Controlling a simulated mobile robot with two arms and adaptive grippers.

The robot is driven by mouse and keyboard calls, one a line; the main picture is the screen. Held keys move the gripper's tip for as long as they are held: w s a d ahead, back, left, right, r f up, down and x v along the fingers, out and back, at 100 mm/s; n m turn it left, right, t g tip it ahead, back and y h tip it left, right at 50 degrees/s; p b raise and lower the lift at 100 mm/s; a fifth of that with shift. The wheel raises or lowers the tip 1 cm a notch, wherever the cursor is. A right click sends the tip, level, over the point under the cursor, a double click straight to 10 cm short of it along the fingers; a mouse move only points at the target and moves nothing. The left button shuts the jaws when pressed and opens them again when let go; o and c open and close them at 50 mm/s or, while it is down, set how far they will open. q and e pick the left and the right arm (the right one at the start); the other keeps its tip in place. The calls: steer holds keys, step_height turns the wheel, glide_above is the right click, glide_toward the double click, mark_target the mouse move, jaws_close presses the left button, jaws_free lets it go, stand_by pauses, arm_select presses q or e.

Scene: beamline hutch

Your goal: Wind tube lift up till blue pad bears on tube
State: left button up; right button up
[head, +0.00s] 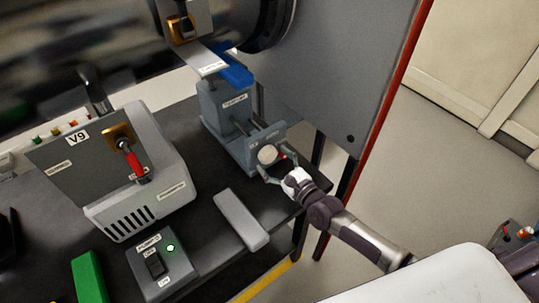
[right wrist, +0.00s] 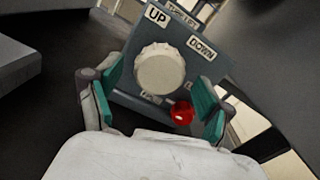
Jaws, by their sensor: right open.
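The tube lift (head: 226,108) is a grey-blue device on the dark bench, with a blue pad (head: 236,76) on top. The pad sits below the large dark tube (head: 80,50); a hanging label plate partly hides it, so I cannot tell whether they touch. The lift's pale round knob (head: 267,154) faces me; the right wrist view shows the knob (right wrist: 161,69) between UP and DOWN labels, with a red button (right wrist: 181,113) below right. My right gripper (head: 276,169) is open, its teal-padded fingers on either side of the knob, apart from it. My left gripper is not in view.
A grey V9 box (head: 112,170) with a red-handled switch stands left. A pump switch box (head: 162,266) with a lit green light, a grey bar (head: 240,220) and a green block (head: 88,278) lie nearer. A grey panel with a red edge (head: 390,90) rises behind my right gripper.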

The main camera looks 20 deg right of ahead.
steer(key=shift+x, duration=1.1)
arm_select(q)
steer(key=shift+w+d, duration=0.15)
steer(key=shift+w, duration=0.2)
arm_select(e)
steer(key=shift+s, duration=0.1)
steer(key=c, duration=1.1)
steer(key=shift+c, duration=0.2)
